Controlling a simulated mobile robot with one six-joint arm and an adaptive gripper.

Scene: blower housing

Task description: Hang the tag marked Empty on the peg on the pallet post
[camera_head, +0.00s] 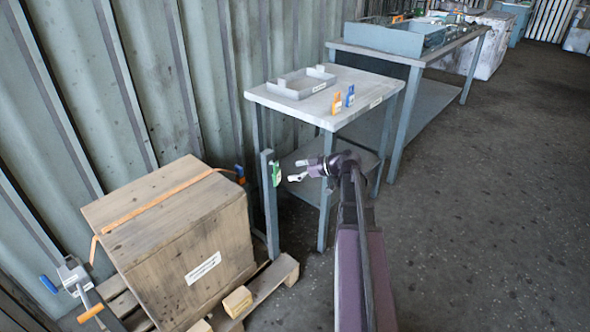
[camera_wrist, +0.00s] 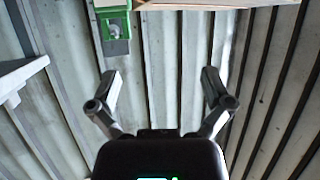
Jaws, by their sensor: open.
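A green tag (camera_head: 276,173) hangs near the top of the upright grey pallet post (camera_head: 270,215). The green tag (camera_wrist: 113,22) also shows at the top left of the wrist view, against the post. I cannot read its words, and the peg is not clearly visible. My gripper (camera_head: 297,170) is open and empty, just right of the green tag and apart from it. In the wrist view my gripper (camera_wrist: 160,74) has its fingers spread with nothing between them. An orange tag (camera_head: 337,104) and a blue tag (camera_head: 350,96) stand on the small table; their words are too small to read.
A strapped wooden crate (camera_head: 185,250) sits on the pallet (camera_head: 270,285) left of the post. The small table (camera_head: 375,87), carrying a grey tray (camera_head: 300,82), stands behind my gripper. A longer bench (camera_head: 455,42) is beyond. The floor at right is clear.

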